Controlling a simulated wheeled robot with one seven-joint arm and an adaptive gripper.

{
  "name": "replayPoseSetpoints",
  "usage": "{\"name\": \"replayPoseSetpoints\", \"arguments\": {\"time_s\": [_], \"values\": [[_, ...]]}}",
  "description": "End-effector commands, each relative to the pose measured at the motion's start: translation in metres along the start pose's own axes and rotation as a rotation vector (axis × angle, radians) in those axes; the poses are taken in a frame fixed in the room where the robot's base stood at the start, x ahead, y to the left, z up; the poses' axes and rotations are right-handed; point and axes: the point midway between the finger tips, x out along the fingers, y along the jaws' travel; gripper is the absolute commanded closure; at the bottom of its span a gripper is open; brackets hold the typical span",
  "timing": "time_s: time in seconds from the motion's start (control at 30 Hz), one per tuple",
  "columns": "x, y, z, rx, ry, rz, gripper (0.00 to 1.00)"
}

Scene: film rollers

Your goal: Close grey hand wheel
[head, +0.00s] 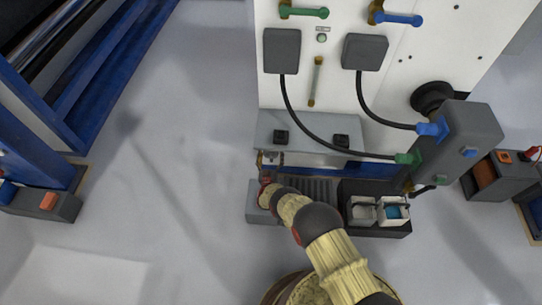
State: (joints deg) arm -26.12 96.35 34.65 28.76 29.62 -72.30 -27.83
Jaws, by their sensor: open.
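My arm reaches from the bottom of the head view up and left to the front of a white machine (330,112). My gripper (268,176) is at the lower left of the machine, by a small brass-coloured fitting (270,158). The gripper is open, but its fingers are small and hard to make out. I cannot pick out a grey hand wheel for certain. It may be hidden by my gripper or wrist. I cannot tell whether the gripper touches anything.
Green (304,11) and blue (398,18) handles sit high on the machine. Black hoses run to a grey box (462,140) on the right. A dark tray (400,231) with two containers stands right of my wrist. A blue frame (95,75) stands left. The floor between is clear.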

Motion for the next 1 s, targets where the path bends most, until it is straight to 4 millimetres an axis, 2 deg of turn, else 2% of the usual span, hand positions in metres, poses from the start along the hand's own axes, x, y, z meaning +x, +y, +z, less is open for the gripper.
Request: {"name": "replayPoseSetpoints", "arguments": {"time_s": [0.2, 1.0], "values": [[0.0001, 0.0001, 0.0, 0.0, -0.001, 0.0, 0.22], [-0.0002, -0.0001, 0.0002, 0.0, -0.001, -0.001, 0.65]]}}
